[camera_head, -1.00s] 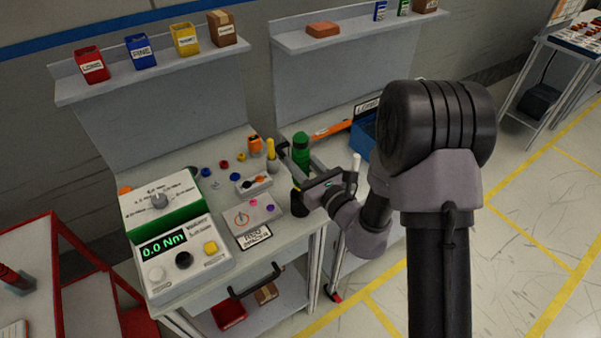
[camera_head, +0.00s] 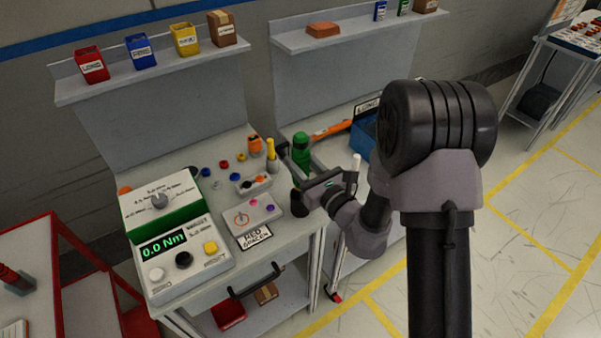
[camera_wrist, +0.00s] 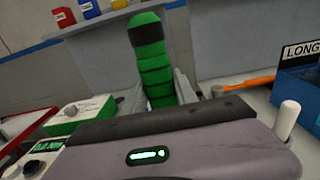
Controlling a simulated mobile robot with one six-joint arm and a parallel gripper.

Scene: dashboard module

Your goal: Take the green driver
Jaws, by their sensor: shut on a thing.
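The green driver (camera_head: 301,150) stands upright at the right edge of the left workbench, its dark lower part showing below my gripper. My gripper (camera_head: 303,178) is at the driver and shut on it. In the wrist view the green driver (camera_wrist: 154,62) rises between the fingers of my gripper (camera_wrist: 160,88), with a dark band near its top and ribs along its body. The driver's lower end is hidden there by my gripper's body.
A torque tester (camera_head: 180,258) and small button boxes (camera_head: 252,215) stand left of the driver. A yellow-handled tool (camera_head: 271,150) stands close behind it. An orange-handled tool (camera_head: 332,130) and a blue bin (camera_head: 363,138) lie to the right.

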